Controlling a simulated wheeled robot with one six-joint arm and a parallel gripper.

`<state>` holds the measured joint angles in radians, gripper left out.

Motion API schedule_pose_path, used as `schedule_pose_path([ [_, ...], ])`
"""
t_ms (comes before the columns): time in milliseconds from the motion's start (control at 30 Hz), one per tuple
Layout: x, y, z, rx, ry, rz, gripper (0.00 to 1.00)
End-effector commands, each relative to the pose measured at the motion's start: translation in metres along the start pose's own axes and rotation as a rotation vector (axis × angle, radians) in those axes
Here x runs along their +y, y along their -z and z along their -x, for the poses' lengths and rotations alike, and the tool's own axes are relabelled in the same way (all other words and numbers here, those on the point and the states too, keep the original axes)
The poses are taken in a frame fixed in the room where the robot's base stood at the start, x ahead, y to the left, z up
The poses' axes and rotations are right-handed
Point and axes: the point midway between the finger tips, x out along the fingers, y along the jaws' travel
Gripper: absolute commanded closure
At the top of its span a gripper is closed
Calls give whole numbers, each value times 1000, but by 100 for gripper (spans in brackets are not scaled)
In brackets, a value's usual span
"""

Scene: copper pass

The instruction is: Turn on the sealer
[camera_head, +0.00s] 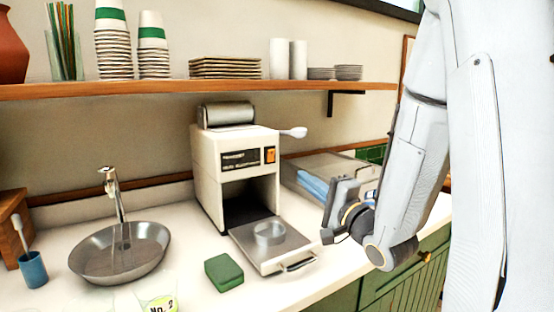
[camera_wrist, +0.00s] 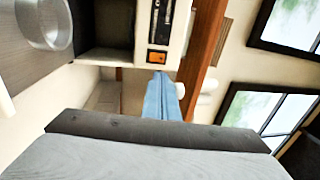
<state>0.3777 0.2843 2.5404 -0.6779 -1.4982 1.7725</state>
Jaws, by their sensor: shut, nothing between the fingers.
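The sealer (camera_head: 235,170) is a white boxy machine with a roll on top, standing on the counter at the middle. An orange rocker switch (camera_head: 270,156) is at the right end of its black front panel. A white lever sticks out at its upper right. The switch also shows in the wrist view (camera_wrist: 157,57), top middle. The sealer's tray (camera_head: 272,245) is pulled out in front with a clear round cup (camera_head: 269,233) in it. My gripper (camera_head: 340,198) is shut and empty, right of the sealer and apart from it, lower than the switch.
A green sponge block (camera_head: 224,272) lies left of the tray. A metal basin (camera_head: 120,255) with a tap is at left. A wooden shelf (camera_head: 190,89) with cups and plates runs above the sealer.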

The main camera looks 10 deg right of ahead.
Motion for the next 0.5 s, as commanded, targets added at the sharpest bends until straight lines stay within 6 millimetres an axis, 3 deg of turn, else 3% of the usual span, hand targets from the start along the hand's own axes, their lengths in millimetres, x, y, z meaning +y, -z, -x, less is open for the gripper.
schedule_pose_path([
  [267,-1,-2,-21,-4,1,1,100],
  [500,-1,-4,-68,-7,0,1,100],
])
